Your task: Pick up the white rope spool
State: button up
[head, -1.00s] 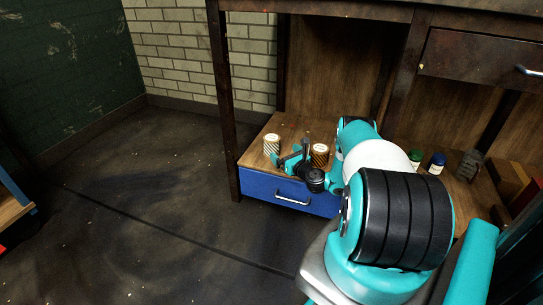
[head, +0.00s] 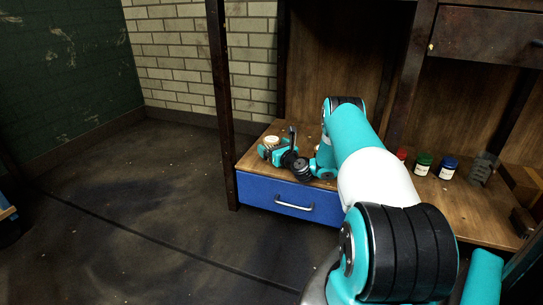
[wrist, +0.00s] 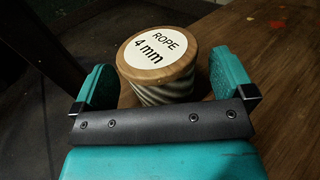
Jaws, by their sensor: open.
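The white rope spool (wrist: 165,88) stands upright in the wrist view, with a wooden rim, pale rope with dark stripes and a round label reading "ROPE 4 mm". Its top also shows in the head view (head: 272,139), at the left end of the wooden shelf. My gripper (wrist: 160,68) is open, with one teal finger on each side of the spool. In the head view my gripper (head: 271,151) partly hides the spool.
The wooden shelf (head: 450,205) has a blue drawer (head: 262,190) below its left end and a dark post (head: 222,110) at its left. Red, green (head: 423,164) and blue (head: 448,168) jars stand to the right. My arm mostly hides another spool (head: 317,148).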

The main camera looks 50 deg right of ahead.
jog(key=shift+w+d, duration=0.2)
jog(key=shift+w, duration=0.45)
jog(key=c, duration=1)
jog(key=shift+c, duration=0.5)
jog(key=shift+r, duration=0.15)
